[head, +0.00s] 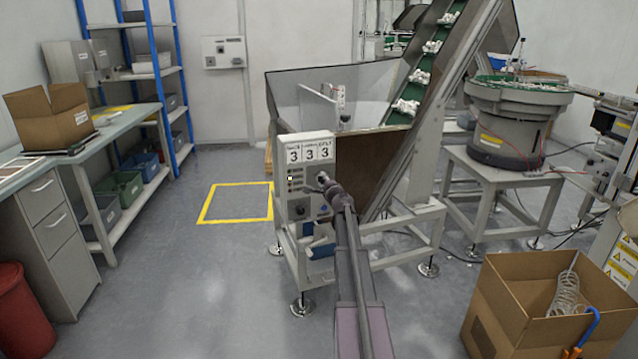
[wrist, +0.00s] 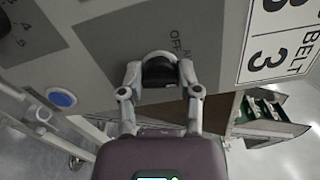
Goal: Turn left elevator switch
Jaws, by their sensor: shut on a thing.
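The elevator's grey control panel (head: 297,206) is on the front left of the elevator, below a sign with 3s. My gripper (head: 323,180) is at the panel's right part in the head view, and the arm hides some of the panel. In the wrist view my gripper (wrist: 160,80) is shut on a dark switch knob (wrist: 159,70), with one finger on each side. An "OFF" and "AUTO" label (wrist: 181,45) is beside the knob. The knob's pointer is hidden, so its setting cannot be told.
Another dark knob (wrist: 14,30) and a blue button (wrist: 61,99) are on the panel. The inclined belt (head: 421,77) rises to the right. An open cardboard box (head: 508,305) stands at the front right. The floor to the left is clear around a yellow square (head: 232,186).

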